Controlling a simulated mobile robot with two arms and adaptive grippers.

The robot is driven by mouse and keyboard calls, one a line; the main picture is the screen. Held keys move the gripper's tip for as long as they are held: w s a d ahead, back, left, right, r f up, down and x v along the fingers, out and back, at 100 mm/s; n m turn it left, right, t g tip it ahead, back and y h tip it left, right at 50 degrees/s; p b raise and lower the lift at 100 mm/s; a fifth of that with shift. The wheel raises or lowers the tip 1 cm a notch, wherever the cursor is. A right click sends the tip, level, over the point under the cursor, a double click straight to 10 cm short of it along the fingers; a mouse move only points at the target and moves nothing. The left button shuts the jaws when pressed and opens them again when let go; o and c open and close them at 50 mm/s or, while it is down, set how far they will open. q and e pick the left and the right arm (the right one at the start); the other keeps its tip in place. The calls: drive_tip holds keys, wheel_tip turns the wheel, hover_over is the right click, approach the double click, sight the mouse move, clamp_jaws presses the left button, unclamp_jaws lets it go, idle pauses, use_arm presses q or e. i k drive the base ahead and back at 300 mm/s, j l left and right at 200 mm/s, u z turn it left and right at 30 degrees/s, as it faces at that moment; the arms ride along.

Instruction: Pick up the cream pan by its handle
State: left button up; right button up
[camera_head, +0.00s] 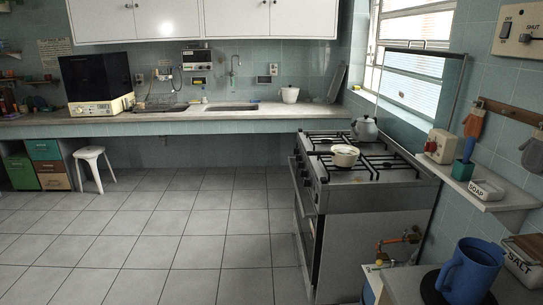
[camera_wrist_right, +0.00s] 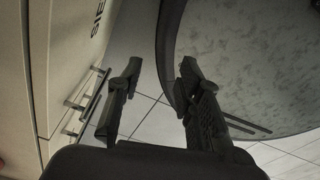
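The cream pan (camera_head: 345,155) sits on a front burner of the gas stove, right of centre in the head view. It is small and light-coloured; I cannot make out its handle clearly. Neither gripper shows in the head view. The pan does not show in that view. My left gripper is not in view.
The stove (camera_head: 365,190) has a kettle (camera_head: 364,129) at its back. A shelf (camera_head: 497,199) with soap and a blue jug (camera_head: 472,272) are at the right. The tiled floor (camera_head: 150,240) left of the stove is clear. A pale cabinet (camera_wrist_right: 60,60) and a grey surface (camera_wrist_right: 245,65) flank my right gripper.

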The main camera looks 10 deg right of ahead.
sight(341, 161)
drive_tip(key=i+j+z, duration=0.1)
drive_tip(key=i, duration=1.35)
drive_tip(key=i+j+z, duration=0.1)
drive_tip(key=i+z, duration=0.25)
drive_tip(key=i+j+z, duration=0.2)
drive_tip(key=i+z, duration=0.2)
drive_tip(key=i+j+z, duration=0.35)
